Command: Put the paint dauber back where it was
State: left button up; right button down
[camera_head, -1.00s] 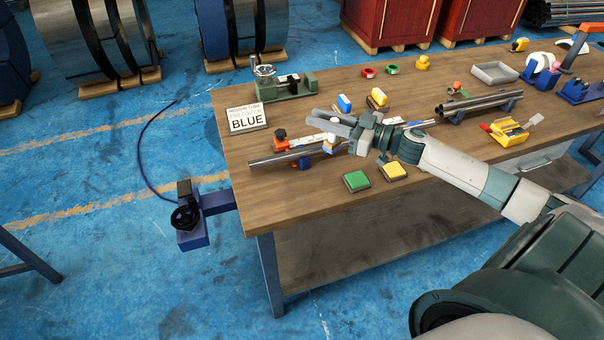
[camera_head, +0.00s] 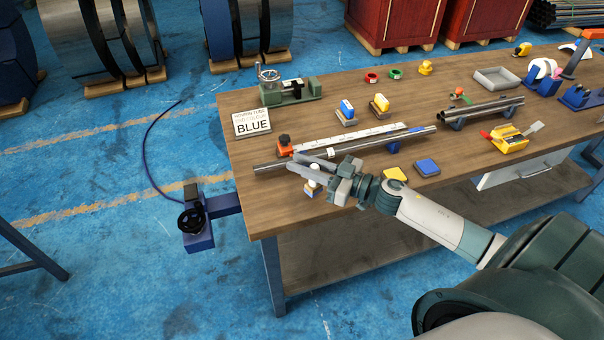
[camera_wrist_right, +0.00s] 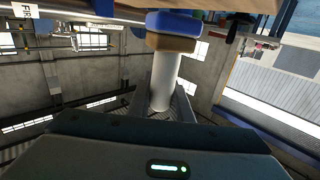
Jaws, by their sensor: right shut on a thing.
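My right gripper (camera_head: 314,166) is shut on the paint dauber (camera_head: 313,174). The dauber has a white body and a brown collar with a blue pad, which show large in the right wrist view (camera_wrist_right: 165,80). In the head view its blue end points down, close to the near edge of the bench, on the near side of a long grey tube (camera_head: 268,168). I cannot tell whether it touches anything below. My forearm and gripper hide part of the bench there. My left gripper is out of view.
A blue pad (camera_head: 427,167) and a partly hidden yellow pad (camera_head: 395,174) lie by the near edge. A blue-topped block (camera_head: 347,109) and a yellow one (camera_head: 380,103) stand farther back. A sign (camera_head: 252,122) reads BLUE.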

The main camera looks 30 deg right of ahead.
aim_at(312, 188)
jog(key=shift+f, duration=0.1)
jog(key=shift+f, duration=1.85)
jog(key=c, duration=1.6)
grip_release()
jog(key=shift+f, duration=0.1)
